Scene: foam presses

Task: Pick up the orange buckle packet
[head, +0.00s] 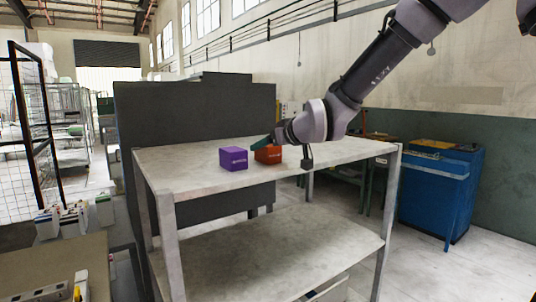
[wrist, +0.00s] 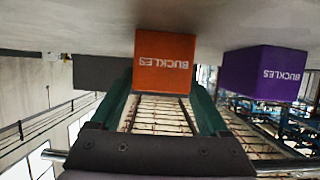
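The orange buckle packet (head: 268,155) sits on the top shelf of the grey table, just right of a purple packet. In the wrist view, which is upside down, the orange packet (wrist: 164,62) shows its BUCKLES label in the middle. My gripper (wrist: 163,84) is open, with one green finger on either side of the packet's edges. I cannot tell whether the fingers touch it. In the head view my gripper (head: 262,142) reaches in from the right, at the top and back of the packet, and partly hides it.
The purple packet (head: 233,159) stands close on the left of the orange one; it also shows on the right of the wrist view (wrist: 265,73). The table top (head: 190,170) is otherwise bare. A dark panel (head: 195,115) stands behind. A blue bin (head: 435,195) is at right.

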